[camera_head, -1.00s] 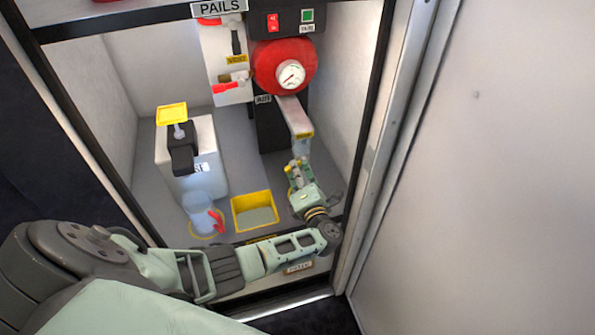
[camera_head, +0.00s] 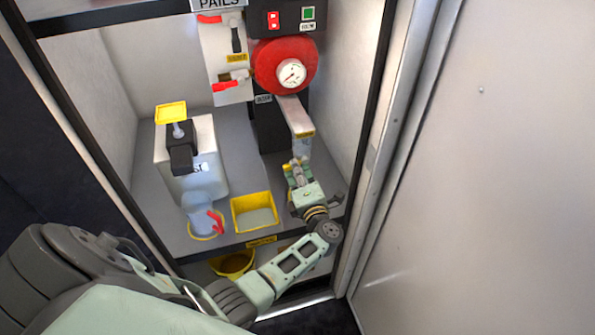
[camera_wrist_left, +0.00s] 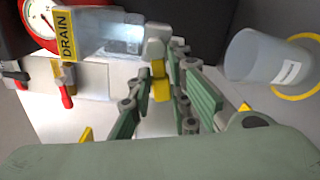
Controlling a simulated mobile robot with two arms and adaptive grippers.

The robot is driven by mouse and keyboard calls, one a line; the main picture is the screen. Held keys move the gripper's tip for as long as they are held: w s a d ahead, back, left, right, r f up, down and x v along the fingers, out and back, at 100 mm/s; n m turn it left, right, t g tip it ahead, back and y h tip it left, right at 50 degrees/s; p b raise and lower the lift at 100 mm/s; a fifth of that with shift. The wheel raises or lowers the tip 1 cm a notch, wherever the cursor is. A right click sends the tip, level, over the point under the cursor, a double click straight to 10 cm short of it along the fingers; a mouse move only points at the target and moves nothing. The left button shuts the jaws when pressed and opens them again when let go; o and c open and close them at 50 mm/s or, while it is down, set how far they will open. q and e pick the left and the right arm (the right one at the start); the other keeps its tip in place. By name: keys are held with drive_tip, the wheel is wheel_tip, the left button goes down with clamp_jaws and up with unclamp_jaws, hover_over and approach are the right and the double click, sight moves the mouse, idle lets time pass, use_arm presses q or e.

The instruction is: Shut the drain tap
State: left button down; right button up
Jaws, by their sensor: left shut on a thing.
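The drain spout (camera_head: 296,115) is a pale arm sticking out below the red round gauge housing, with a yellow label at its end. In the left wrist view its label reads DRAIN (camera_wrist_left: 66,35), and the drain tap (camera_wrist_left: 157,48) is a grey body with a yellow lever (camera_wrist_left: 160,85) pointing down. My left gripper (camera_head: 297,172) is just below the spout's end. In the left wrist view its green fingers (camera_wrist_left: 160,100) stand on both sides of the yellow lever, shut on it. The exact contact is partly hidden. My right gripper is not in view.
A yellow tray (camera_head: 236,203) and a clear jug (camera_head: 201,222) stand left of my gripper. A white container (camera_head: 216,158) with a black pump is behind them. Red-handled valves (camera_head: 226,86) sit above. The cabinet's right frame (camera_head: 362,170) is close to my wrist.

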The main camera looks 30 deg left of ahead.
use_arm(q)
drive_tip(key=shift+r+m+p, duration=0.25)
drive_tip(key=shift+m+p, duration=0.1)
drive_tip(key=shift+m, duration=0.35)
drive_tip(key=shift+r+m+p, duration=0.2)
drive_tip(key=shift+m+p, duration=0.15)
drive_tip(key=shift+m, duration=0.35)
drive_tip(key=c, duration=1.6)
unclamp_jaws()
drive_tip(key=shift+c, duration=0.2)
drive_tip(key=shift+s, duration=0.1)
drive_tip(key=v, duration=0.7)
drive_tip(key=shift+d, duration=0.15)
drive_tip(key=shift+s, duration=0.1)
